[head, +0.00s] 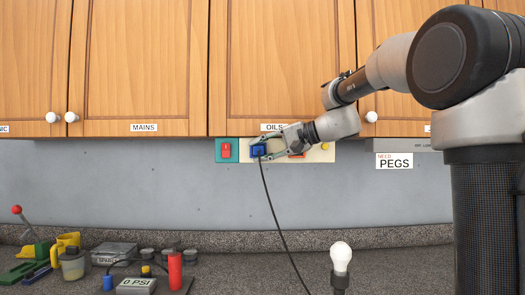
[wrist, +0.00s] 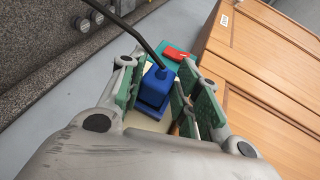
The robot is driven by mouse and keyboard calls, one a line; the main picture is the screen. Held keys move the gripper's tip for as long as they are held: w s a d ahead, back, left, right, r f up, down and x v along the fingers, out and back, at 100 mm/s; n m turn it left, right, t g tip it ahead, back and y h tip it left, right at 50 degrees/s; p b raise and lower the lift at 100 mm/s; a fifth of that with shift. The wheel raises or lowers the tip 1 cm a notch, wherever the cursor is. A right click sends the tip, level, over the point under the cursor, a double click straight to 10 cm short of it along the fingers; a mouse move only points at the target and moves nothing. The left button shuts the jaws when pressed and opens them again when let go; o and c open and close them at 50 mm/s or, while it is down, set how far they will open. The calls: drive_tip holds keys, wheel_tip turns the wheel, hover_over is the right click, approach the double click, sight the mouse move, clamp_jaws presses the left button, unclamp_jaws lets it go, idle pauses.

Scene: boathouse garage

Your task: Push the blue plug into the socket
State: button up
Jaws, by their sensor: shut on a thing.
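The blue plug (head: 257,151) is at the wall panel under the cabinets, with a dark cable hanging down from it. My gripper (head: 262,149) reaches in from the right and is shut on the plug. In the wrist view the plug (wrist: 155,88) sits between the green-padded fingers of my gripper (wrist: 160,87), with the cable leaving its top. The plug is in front of the cream panel (head: 319,153). The socket cannot be made out behind the plug and fingers, and I cannot tell how far in the plug is.
A teal plate with a red switch (head: 226,150) is just left of the plug. A yellow button (head: 325,146) is at the panel's right. Wooden cabinets (head: 280,70) hang close above. A bulb (head: 341,257) and a red cylinder (head: 175,270) stand below.

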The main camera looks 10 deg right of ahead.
drive_tip(key=shift+w, duration=0.25)
drive_tip(key=shift+s, duration=0.15)
drive_tip(key=shift+s+a, duration=0.1)
drive_tip(key=shift+s, duration=0.5)
idle(1.4)
drive_tip(key=shift+w, duration=0.6)
clamp_jaws()
drive_tip(key=shift+s, duration=0.2)
drive_tip(key=shift+s, duration=0.45)
drive_tip(key=shift+y, duration=0.3)
